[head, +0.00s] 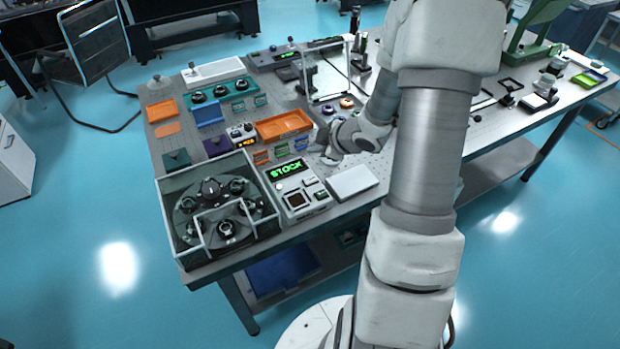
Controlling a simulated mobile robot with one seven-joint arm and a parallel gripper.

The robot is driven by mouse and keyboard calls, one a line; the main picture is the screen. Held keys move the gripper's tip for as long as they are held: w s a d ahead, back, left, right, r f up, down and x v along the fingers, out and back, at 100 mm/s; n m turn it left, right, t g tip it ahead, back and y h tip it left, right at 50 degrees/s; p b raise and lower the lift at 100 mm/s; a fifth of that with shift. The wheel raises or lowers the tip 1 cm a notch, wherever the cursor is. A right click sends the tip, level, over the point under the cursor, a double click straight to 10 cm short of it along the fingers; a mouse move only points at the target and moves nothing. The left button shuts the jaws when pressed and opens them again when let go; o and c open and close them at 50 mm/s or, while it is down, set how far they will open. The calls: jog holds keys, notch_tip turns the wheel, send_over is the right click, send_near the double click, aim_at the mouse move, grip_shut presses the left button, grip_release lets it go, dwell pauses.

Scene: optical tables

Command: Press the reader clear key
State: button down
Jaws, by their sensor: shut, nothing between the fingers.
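The reader (297,203) is a pale box near the front edge of the optical table. Its lit display (287,168) shows "STOCK" in green. A dark square window and a few small keys (311,182) are on its top face. The key labels are too small to read, so I cannot tell which is the clear key. My gripper (327,158) is shut and empty, pointing down just behind and to the right of the reader. It looks apart from the keys, though its exact height is hard to judge.
A glass-walled carousel (222,212) stands just left of the reader. A white flat block (352,181) lies to its right. An orange tray (284,124) and small coloured holders sit behind. A framed clear panel (326,72) stands upright farther back.

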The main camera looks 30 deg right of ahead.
aim_at(314, 181)
jog(key=shift+f, duration=0.15)
notch_tip(314, 181, down, 8)
jog(key=b, duration=0.8)
jog(key=shift+f, duration=0.25)
dwell(1.5)
jog(key=shift+f+b, duration=0.4)
jog(key=shift+b, duration=0.1)
jog(key=shift+f+b, duration=0.35)
jog(key=shift+f, duration=0.1)
dwell(0.4)
jog(key=shift+r, duration=0.15)
jog(key=shift+r+p, duration=0.75)
jog(key=shift+p, duration=0.15)
